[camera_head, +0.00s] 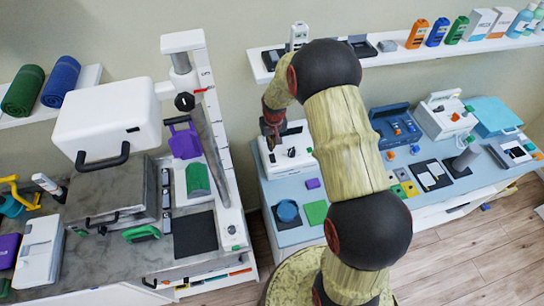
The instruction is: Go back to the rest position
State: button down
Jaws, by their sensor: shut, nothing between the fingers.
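My arm rises from the bottom centre and bends over at the top, with its end pointing down on the left side. My gripper (272,136) is small and dark in the head view, shut and with nothing seen in it. It is over or just in front of a white device (302,161) at the left end of the blue-topped bench (262,192). I cannot tell whether it touches the device. My arm hides part of the bench.
A grey marble counter (88,270) with a white lidded machine (108,117) and a tall white column (226,190) stands left. Wall shelves hold rolled towels (60,80) and several bottles (437,32). Wooden floor (470,255) is clear at lower right.

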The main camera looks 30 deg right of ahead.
jog(key=shift+r+p, duration=0.3)
jog(key=shift+r, duration=0.55)
jog(key=s+a+r+t+b, duration=0.1)
jog(key=s+a+r+b, duration=0.3)
jog(key=s, duration=0.6)
jog(key=s+a+r+n+t+b, duration=0.1)
jog(key=s+a+r+b, duration=0.3)
jog(key=s+r+b, duration=0.2)
jog(key=s+a+r+n+t+b, duration=0.1)
jog(key=s+a+r+b, duration=0.3)
jog(key=s, duration=1.1)
notch_tip(320, 180, up, 2)
jog(key=b, duration=0.4)
jog(key=shift+a+t, duration=0.15)
jog(key=shift+t, duration=0.25)
